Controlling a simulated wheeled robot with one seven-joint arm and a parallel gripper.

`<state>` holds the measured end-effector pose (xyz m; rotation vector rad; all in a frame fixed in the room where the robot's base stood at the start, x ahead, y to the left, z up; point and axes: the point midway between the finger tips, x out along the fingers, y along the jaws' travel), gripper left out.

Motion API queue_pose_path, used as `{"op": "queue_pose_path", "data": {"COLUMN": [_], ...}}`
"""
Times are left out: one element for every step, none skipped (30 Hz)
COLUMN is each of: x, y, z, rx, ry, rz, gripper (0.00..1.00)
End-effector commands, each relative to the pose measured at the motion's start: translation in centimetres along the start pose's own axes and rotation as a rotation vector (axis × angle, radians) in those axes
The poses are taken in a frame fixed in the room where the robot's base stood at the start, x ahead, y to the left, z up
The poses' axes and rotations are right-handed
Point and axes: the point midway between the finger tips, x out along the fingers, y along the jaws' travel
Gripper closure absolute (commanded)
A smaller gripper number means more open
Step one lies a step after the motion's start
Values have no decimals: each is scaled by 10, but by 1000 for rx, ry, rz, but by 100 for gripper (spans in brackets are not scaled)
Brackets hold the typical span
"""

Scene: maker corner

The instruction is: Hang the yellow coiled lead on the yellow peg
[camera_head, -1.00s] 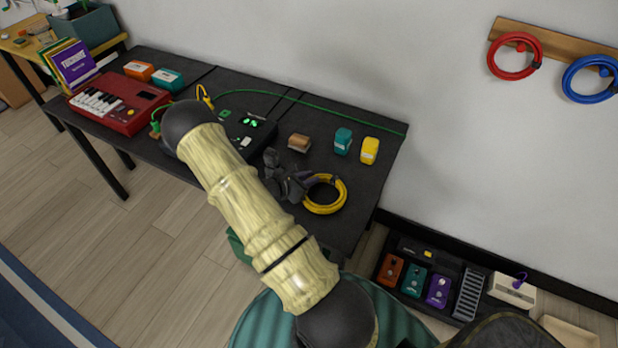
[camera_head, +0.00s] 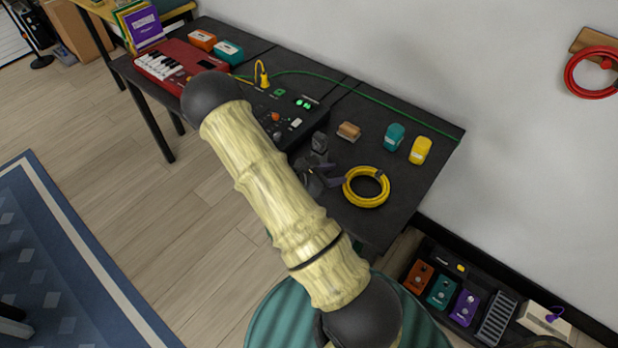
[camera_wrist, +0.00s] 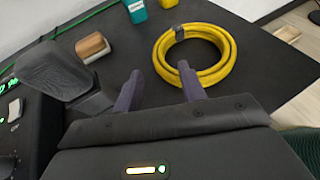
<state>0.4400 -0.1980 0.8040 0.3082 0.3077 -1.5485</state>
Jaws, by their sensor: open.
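The yellow coiled lead (camera_head: 366,203) lies flat on the dark table near its right front edge. It also shows in the wrist view (camera_wrist: 226,58), with a dark band on its far side. My gripper (camera_wrist: 160,77) is open, with nothing between its fingers. In the wrist view its right fingertip overlaps the lead's near edge and its left fingertip is left of the lead; contact cannot be told. In the head view my gripper (camera_head: 338,181) is just left of the lead. The yellow peg is not in view.
A red coil (camera_head: 570,82) hangs on a wooden wall board (camera_head: 590,40) at right. A teal box (camera_head: 394,137), a yellow box (camera_head: 420,150) and a brown block (camera_head: 349,131) stand behind the lead. A black device (camera_head: 290,122) is at left. A pedal board (camera_head: 440,268) lies below the table.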

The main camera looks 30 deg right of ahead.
Motion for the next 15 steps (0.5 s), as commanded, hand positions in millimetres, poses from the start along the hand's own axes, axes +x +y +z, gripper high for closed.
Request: {"op": "queue_pose_path", "data": {"x": [-12,-17,-26,-31,-37,-45,-51,-57,-64,-69,-74,-78,-82,-84,-87], "y": [1,1,1,1,1,0,1,1,1,0,0,0,0,0,0], "z": [0,-1,0,0,0,0,0,0,0,0,0,0,0,0,0], "rx": [0,0,0,0,1,0,0,1,0,-1,0,1,1,0,-1], "ry": [1,2,2,2,1,1,1,2,2,2,1,1,1,1,1], "rz": [6,5,5,5,4,5,5,5,5,3,4,3,2,2,1], "gripper": [59,59,59,59,59,59,59,59,59,59,59,59,59,59,59]}}
